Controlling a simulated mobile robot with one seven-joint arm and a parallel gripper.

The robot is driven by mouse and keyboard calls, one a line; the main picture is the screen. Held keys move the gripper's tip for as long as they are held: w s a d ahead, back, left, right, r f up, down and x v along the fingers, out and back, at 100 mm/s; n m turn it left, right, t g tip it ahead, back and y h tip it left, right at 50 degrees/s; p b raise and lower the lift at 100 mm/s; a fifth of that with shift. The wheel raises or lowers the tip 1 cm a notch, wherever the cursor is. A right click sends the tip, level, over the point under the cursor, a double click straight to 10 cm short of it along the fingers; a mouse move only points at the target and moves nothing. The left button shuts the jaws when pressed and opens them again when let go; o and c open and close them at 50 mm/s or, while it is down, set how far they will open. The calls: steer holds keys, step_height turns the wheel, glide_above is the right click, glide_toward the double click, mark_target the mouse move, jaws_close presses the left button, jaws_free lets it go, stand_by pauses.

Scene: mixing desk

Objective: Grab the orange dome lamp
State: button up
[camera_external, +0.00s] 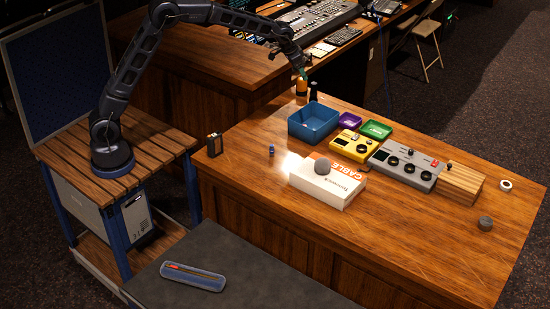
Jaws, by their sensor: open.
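A small orange object (301,87), which looks like the orange dome lamp, stands upright at the far left edge of the wooden desk; its details are too small to make out. My gripper (302,76) is open at the end of my outstretched arm, right at the top of the orange object. The fingertips look close to it or overlap it in this view. I cannot tell whether they touch it or are around it.
A dark bottle-like item (313,92) stands just right of the orange object. A white cable box (328,185) bears a grey ball (322,167). The desk's front right is mostly clear.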

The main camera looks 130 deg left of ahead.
steer(key=s+a+f+n, duration=0.2)
steer(key=s+a+f, duration=0.6)
steer(key=a, duration=0.4)
steer(key=n+g, duration=0.1)
glide_above(298, 80)
steer(key=d, duration=0.3)
step_height(298, 80, down, 9)
steer(key=x, duration=0.6)
steer(key=shift+s+a+r, duration=0.1)
steer(key=shift+s+a, duration=0.2)
steer(key=shift+a, duration=0.05)
steer(key=shift+y, duration=0.3)
steer(key=shift+a+x, duration=0.15)
steer(key=shift+x, duration=1.1)
steer(key=shift+a+x, duration=0.15)
steer(key=shift+x, duration=1.05)
steer(key=shift+r, duration=0.1)
steer(key=c, duration=1.2)
